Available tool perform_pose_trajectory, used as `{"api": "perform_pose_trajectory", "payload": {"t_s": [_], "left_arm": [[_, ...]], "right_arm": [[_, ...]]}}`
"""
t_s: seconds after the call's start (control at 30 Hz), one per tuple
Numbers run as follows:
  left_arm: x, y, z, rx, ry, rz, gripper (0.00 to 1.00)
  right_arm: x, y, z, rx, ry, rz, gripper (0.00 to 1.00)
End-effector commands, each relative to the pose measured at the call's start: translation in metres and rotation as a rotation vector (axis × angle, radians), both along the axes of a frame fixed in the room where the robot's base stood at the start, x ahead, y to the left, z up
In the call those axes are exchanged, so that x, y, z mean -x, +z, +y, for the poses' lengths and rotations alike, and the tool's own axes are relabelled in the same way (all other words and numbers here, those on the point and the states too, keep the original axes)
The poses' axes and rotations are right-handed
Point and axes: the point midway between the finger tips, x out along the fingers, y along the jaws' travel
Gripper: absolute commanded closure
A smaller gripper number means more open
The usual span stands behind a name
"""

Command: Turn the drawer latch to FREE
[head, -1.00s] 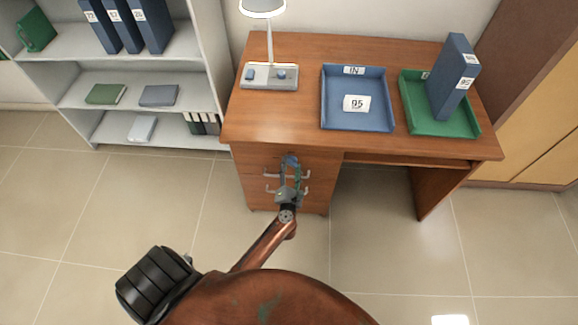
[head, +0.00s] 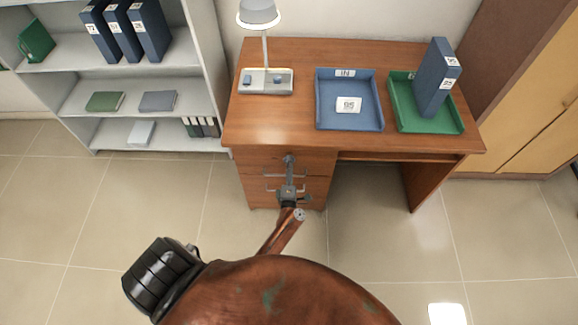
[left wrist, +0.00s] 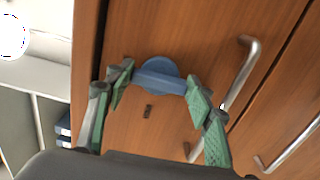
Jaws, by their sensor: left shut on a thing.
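The drawer latch (left wrist: 161,76) is a round blue knob with a raised bar across it, on the brown wooden drawer front. In the left wrist view the bar lies nearly level, tilted slightly down to the right. My left gripper (left wrist: 161,88) is shut on the latch, with its green-padded fingers at the two ends of the bar. In the head view my left gripper (head: 289,164) is at the top drawer of the desk's pedestal and hides the latch. A small dark mark (left wrist: 148,112) below the latch is too small to read. My right gripper is not in view.
Metal drawer handles (left wrist: 241,72) stick out close to the gripper's right finger. The desk top (head: 300,130) holds a lamp (head: 265,82), a blue tray (head: 349,125) and a green tray (head: 402,122). A shelf (head: 85,96) stands left; the floor in front is open.

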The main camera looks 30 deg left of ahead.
Motion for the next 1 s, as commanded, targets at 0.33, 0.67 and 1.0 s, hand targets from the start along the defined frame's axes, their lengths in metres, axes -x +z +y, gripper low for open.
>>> {"api": "perform_pose_trajectory", "payload": {"t_s": [0.33, 0.67, 1.0], "left_arm": [[-0.0002, -0.0010, -0.0013, -0.035, -0.002, 0.024, 0.75], [-0.0001, -0.0011, -0.0011, -0.035, -0.002, 0.023, 0.47], [0.0001, -0.0005, -0.0001, -0.034, 0.000, 0.021, 0.33]], "right_arm": [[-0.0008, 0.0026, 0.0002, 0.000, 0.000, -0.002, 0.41], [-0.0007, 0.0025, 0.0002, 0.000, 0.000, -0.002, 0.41], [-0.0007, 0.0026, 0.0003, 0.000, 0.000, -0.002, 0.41]]}}
